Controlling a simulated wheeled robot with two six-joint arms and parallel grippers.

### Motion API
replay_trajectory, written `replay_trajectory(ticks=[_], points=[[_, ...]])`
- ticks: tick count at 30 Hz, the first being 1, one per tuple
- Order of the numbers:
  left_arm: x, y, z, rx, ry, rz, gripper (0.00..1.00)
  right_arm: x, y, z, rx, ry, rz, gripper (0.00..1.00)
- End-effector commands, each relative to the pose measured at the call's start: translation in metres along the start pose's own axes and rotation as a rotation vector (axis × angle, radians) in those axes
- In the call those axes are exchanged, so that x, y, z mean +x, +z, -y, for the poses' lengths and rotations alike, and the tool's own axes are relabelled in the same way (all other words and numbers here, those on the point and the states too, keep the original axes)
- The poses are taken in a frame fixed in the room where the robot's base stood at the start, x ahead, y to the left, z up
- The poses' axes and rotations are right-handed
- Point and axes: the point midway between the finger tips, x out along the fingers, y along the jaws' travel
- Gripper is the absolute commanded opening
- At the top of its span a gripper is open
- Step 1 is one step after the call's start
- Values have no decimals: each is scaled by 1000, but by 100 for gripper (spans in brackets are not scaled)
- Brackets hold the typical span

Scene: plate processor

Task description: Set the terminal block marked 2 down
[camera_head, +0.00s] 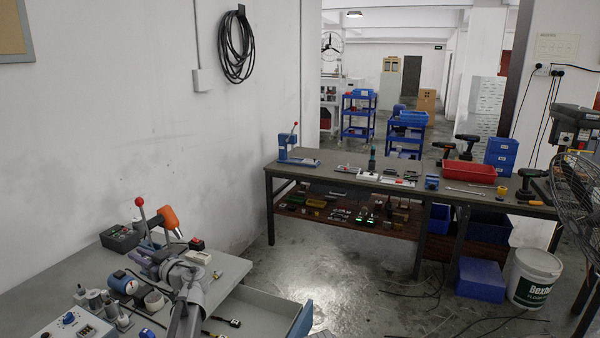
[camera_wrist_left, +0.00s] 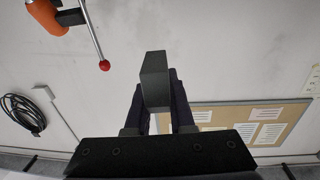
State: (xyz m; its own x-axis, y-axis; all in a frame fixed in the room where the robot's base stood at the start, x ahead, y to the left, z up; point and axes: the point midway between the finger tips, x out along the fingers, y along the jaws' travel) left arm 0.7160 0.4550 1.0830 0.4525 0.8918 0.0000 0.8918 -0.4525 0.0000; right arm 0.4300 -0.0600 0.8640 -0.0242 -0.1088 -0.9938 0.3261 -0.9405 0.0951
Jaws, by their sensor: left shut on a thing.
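My left gripper (camera_head: 178,268) is over the grey bench at the lower left of the head view, among other equipment. In the left wrist view its two dark fingers (camera_wrist_left: 160,100) are shut on a dark grey block (camera_wrist_left: 154,72). No number shows on the face of the block that I see, so I cannot tell its mark. In the head view the held block is too small and crowded to make out. My right gripper is not in view.
The grey bench (camera_head: 232,268) carries an orange tool (camera_head: 169,219), a red-knobbed lever (camera_head: 139,202), a black control box (camera_head: 121,238) and a blue-knobbed box (camera_head: 72,326). An open drawer (camera_head: 262,318) projects at its front. A long workbench (camera_head: 335,160) stands farther back.

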Motion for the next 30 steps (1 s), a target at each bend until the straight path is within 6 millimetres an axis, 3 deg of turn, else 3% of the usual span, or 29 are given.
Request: replay_trajectory(ticks=[1,4,14,20,30], points=[[0,-15,0,0,0,0,0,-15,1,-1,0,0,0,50],[0,-19,0,0,0,0,0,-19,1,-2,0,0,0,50],[0,-5,0,0,0,0,0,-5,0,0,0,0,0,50],[0,28,0,0,0,0,0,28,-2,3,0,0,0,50],[0,105,0,0,0,0,0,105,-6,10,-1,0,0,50]])
